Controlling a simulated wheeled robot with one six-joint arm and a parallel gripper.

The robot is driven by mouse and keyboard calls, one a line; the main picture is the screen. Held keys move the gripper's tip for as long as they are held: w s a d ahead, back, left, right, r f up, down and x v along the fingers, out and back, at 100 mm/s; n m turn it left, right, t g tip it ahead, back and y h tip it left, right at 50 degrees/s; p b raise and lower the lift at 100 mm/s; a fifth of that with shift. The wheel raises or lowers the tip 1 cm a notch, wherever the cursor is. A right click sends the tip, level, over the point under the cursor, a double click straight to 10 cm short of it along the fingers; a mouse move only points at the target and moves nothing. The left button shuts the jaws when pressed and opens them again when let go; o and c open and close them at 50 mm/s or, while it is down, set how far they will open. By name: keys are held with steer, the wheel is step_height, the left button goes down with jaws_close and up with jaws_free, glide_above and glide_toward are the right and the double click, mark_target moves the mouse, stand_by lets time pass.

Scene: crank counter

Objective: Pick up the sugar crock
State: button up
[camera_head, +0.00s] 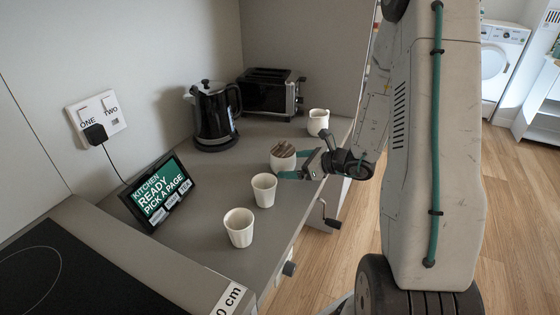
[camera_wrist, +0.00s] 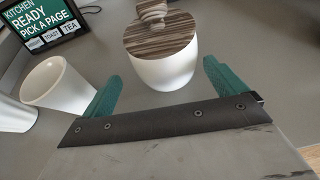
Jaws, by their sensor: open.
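The sugar crock is a white pot with a striped wooden lid and knob. It stands upright on the grey counter (camera_head: 205,198). In the head view the crock (camera_head: 281,160) is at the counter's right side, with my gripper (camera_head: 291,165) right at it from the right. In the wrist view the crock (camera_wrist: 165,62) is upper centre, beyond and between the two green fingers of my gripper (camera_wrist: 160,85). The fingers are apart and nothing is held. I cannot tell whether either finger touches the crock.
Two white cups (camera_head: 264,190) (camera_head: 239,228) stand nearer. A small white jug (camera_head: 318,122), black toaster (camera_head: 268,95) and kettle (camera_head: 212,115) are behind. A tablet (camera_head: 160,193) leans at left. A crank handle (camera_head: 329,216) sticks out from the counter front.

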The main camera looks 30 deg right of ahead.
steer(key=x, duration=0.5)
steer(key=shift+w+d+r, duration=0.2)
steer(key=shift+w+d, duration=0.1)
steer(key=shift+d, duration=0.05)
steer(key=shift+c, duration=0.3)
steer(key=c, duration=1.2)
steer(key=shift+o, duration=0.2)
steer(key=shift+r, duration=0.1)
